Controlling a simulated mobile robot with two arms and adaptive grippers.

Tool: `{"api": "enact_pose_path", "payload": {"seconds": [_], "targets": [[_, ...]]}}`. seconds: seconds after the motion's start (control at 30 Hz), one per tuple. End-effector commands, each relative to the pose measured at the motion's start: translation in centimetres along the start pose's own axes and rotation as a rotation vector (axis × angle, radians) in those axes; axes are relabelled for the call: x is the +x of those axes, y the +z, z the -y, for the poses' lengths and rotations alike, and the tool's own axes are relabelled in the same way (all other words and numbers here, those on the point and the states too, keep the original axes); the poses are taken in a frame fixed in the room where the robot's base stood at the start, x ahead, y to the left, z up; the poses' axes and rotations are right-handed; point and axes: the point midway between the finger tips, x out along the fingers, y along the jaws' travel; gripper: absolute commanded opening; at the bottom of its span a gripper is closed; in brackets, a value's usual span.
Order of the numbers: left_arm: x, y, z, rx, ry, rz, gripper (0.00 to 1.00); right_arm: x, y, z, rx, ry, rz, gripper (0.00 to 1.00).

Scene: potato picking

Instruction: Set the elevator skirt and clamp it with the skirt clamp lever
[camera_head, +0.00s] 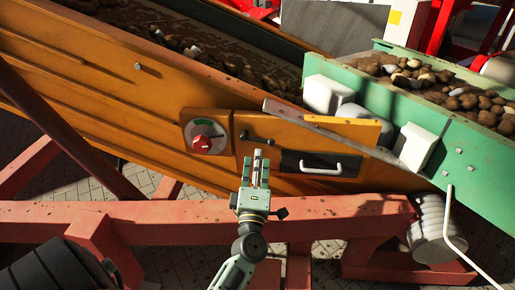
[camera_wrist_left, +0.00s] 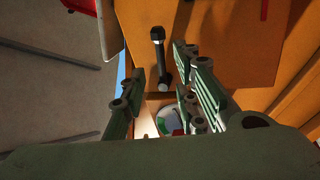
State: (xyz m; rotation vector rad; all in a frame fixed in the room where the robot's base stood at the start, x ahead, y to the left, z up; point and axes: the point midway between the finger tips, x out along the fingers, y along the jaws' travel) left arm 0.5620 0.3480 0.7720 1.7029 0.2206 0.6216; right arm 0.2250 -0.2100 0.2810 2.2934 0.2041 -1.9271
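The black clamp lever (camera_head: 257,138) sits on the orange elevator side. In the left wrist view the lever (camera_wrist_left: 160,58) appears in line with the gap between my fingers. My left gripper (camera_head: 260,165) points up just below the lever in the head view. Its fingers (camera_wrist_left: 160,92) are apart, with nothing held; contact with the lever cannot be told. A dark panel with a white handle (camera_head: 322,168), which looks like the skirt, is right of the gripper. My right gripper is not in view.
A dial with a red knob (camera_head: 203,141) is left of the lever. A red beam (camera_head: 340,215) crosses below. A grey diagonal bar (camera_head: 335,133) runs above the dark panel. A green trough (camera_head: 455,140) with potatoes stands at the right.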

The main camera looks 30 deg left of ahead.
Motion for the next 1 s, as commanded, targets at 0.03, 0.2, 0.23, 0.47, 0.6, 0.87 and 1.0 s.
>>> {"api": "enact_pose_path", "payload": {"seconds": [0.03,0.2,0.23,0.47,0.6,0.87,1.0], "targets": [[0.9,0.0,-0.2,0.001,0.002,0.001,0.28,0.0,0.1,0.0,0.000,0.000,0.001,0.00],[3.8,0.1,-0.1,0.004,0.002,0.003,0.28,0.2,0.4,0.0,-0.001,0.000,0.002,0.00],[4.2,0.1,-0.1,0.004,0.001,0.003,0.28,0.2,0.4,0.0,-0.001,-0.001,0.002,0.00],[6.3,0.1,0.0,0.005,-0.001,0.004,0.28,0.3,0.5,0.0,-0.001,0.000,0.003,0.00],[6.5,0.1,0.1,0.006,-0.002,0.005,0.28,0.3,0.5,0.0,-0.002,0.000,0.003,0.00],[6.5,0.1,0.1,0.006,-0.002,0.005,0.19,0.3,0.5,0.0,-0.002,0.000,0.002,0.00],[6.4,0.1,0.1,0.006,-0.002,0.005,0.06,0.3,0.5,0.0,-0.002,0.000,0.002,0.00]]}}
